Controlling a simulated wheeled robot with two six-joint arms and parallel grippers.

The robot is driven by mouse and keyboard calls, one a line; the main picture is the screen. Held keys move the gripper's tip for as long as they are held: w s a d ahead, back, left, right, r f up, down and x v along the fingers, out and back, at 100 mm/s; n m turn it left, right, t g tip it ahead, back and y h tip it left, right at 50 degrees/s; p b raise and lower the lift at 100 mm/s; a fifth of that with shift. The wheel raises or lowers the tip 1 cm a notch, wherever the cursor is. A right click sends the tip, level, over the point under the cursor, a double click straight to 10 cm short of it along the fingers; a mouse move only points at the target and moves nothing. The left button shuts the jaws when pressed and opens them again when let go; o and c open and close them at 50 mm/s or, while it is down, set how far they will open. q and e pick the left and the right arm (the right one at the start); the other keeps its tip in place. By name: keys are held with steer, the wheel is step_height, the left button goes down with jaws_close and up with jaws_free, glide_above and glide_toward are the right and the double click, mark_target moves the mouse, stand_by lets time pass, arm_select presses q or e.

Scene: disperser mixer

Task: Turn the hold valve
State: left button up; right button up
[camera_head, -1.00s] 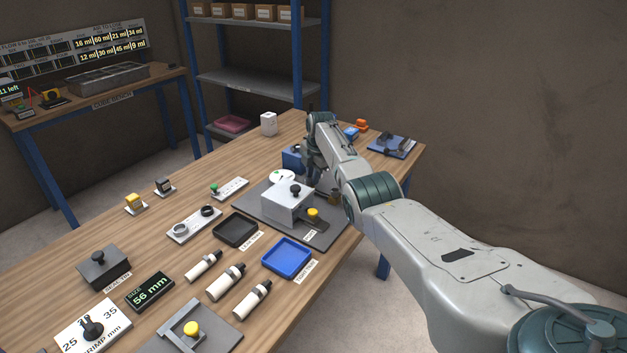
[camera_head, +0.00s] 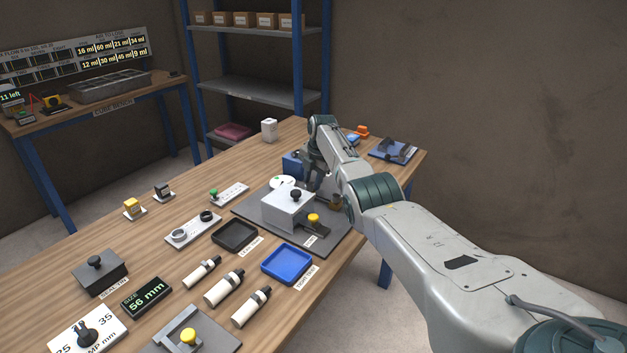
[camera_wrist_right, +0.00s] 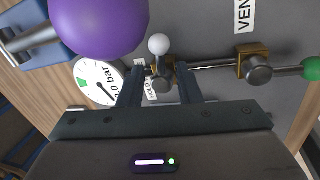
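In the right wrist view, a valve with a white ball-tipped lever (camera_wrist_right: 159,46) sits on a metal pipe. A small label beside it is partly covered by a finger, and seems to read HOLD. My right gripper (camera_wrist_right: 159,80) is open, with one finger on each side of the valve. I cannot tell whether the fingers touch it. In the head view my right gripper (camera_head: 313,182) is over the far part of the grey plate, and the valve is hidden behind the arm. My left gripper is not in view.
A pressure gauge (camera_wrist_right: 99,84) and a large purple ball (camera_wrist_right: 98,22) are close to the fingers. A brass valve with a green handle end (camera_wrist_right: 312,69) is by the VENT label (camera_wrist_right: 243,16). A grey box (camera_head: 288,209) with a black knob stands nearby on the plate.

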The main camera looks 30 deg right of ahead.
steer(key=shift+r, duration=0.1)
steer(key=shift+s+r, duration=0.1)
steer(key=shift+r, duration=0.2)
step_height(320, 180, up, 10)
steer(key=s+b, duration=0.1)
steer(key=s, duration=0.1)
steer(key=shift+d, duration=0.2)
steer(key=shift+f, duration=0.2)
stand_by(0.3)
